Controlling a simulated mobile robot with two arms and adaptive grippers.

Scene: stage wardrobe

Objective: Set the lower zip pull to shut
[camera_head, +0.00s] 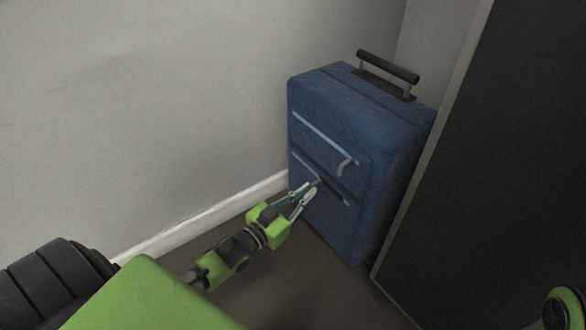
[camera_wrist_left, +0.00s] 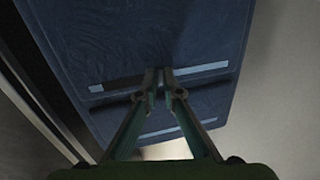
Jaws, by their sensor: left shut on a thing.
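A blue suitcase (camera_head: 330,215) stands upright against the wall, with two slanting zips on its front. The lower zip (camera_head: 304,166) is pale along its left part and dark along most of its right part, with a short pale end at the far right. My left gripper (camera_head: 311,188) is at the middle of this zip, shut on the lower zip pull, which its fingertips mostly hide. In the left wrist view the fingertips (camera_wrist_left: 160,76) meet on the zip line (camera_wrist_left: 203,69), where pale turns to dark. My right gripper is not in view.
The upper zip (camera_head: 322,134) is pale along its length, with its pull (camera_head: 345,166) hanging near the right end. A black handle (camera_head: 388,66) tops the suitcase. A tall dark panel (camera_head: 490,180) stands close on the right. Floor (camera_head: 310,285) is clear in front.

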